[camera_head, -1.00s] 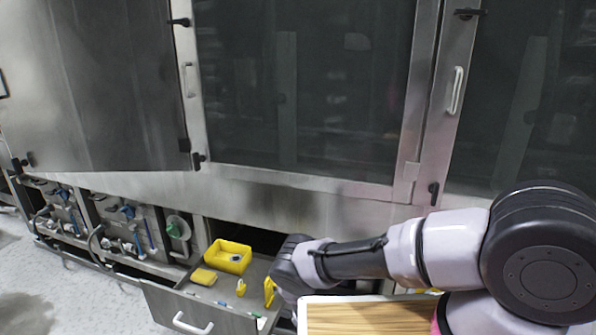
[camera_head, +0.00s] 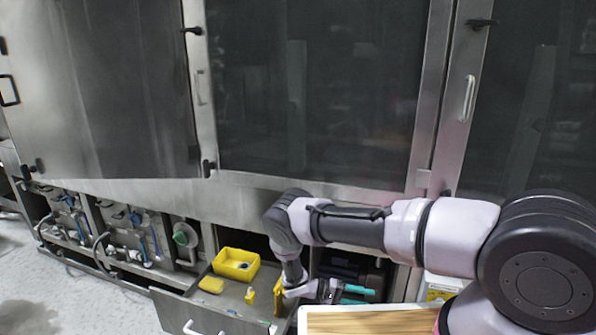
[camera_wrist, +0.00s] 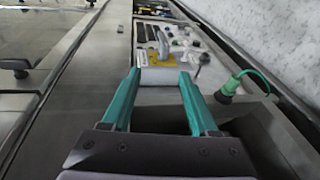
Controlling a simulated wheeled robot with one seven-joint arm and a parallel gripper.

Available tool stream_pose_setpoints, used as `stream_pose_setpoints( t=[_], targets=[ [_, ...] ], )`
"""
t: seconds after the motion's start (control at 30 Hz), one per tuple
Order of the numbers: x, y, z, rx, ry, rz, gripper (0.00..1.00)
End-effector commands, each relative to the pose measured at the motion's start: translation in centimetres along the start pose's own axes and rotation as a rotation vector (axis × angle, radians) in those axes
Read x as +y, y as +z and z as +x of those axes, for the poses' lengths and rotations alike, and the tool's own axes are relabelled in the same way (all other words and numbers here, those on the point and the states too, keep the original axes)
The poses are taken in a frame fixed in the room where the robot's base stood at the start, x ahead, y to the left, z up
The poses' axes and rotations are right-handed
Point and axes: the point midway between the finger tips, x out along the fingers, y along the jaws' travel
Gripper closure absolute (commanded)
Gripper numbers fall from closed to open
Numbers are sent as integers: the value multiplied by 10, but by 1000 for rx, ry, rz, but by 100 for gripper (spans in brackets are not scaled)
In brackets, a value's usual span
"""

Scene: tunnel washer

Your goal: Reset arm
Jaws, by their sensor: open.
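My gripper (camera_head: 357,294) shows at the lower middle of the head view, with its teal fingers pointing right. In the wrist view my gripper (camera_wrist: 155,88) has its two teal fingers spread apart, with nothing held between them. It is open and empty. My arm reaches in from the right, bent down at the wrist above the right end of the open drawer (camera_head: 196,311).
The drawer holds a yellow bin (camera_head: 236,264), a yellow block (camera_head: 211,284) and small yellow items. A wooden-topped board (camera_head: 370,320) lies at the bottom. The washer's metal door (camera_head: 100,90) stands at left; a white handle (camera_head: 468,98) is at right.

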Motion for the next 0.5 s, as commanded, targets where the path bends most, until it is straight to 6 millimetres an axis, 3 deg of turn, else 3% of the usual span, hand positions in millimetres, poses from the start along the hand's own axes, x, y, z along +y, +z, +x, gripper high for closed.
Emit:
stream_pose_setpoints(
  t=[0.17,0.5],
  targets=[
    [52,-22,-32,-101,-143,8,40],
    [188,-53,-83,-268,-508,27,40]
  ],
)
